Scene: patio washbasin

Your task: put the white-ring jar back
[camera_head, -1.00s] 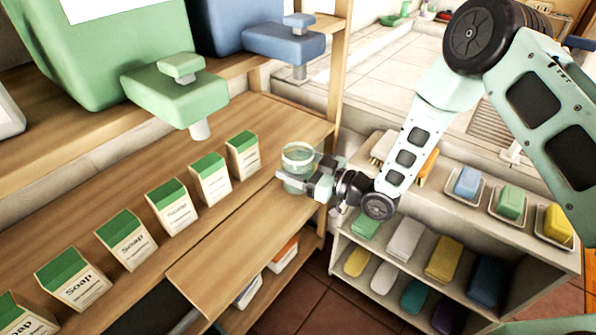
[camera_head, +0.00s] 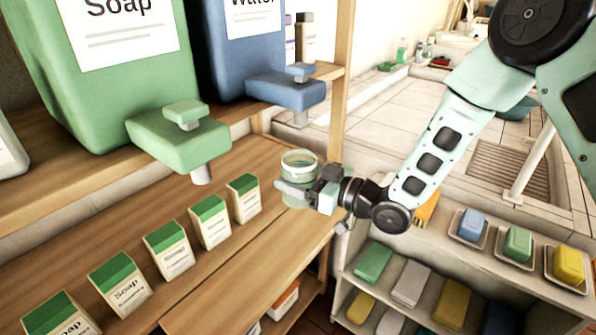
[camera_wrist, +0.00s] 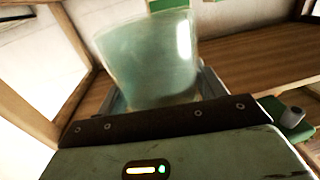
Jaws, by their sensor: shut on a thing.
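The white-ring jar (camera_head: 299,163) is a clear, greenish glass jar with a pale ring at its rim. My gripper (camera_head: 301,189) is shut on the jar's lower part and holds it upright near the right end of the wooden shelf, by the post. In the head view I cannot tell whether the jar's base touches the wood. In the wrist view the jar (camera_wrist: 150,58) fills the space between the fingers and looks empty.
Soap cartons (camera_head: 168,250) stand in a row on the wooden shelf (camera_head: 130,200). A green soap dispenser (camera_head: 180,130) and a blue water dispenser (camera_head: 287,90) overhang it. A wooden post (camera_head: 341,75) rises behind the jar. A low rack (camera_head: 450,265) of soaps and sponges stands at right.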

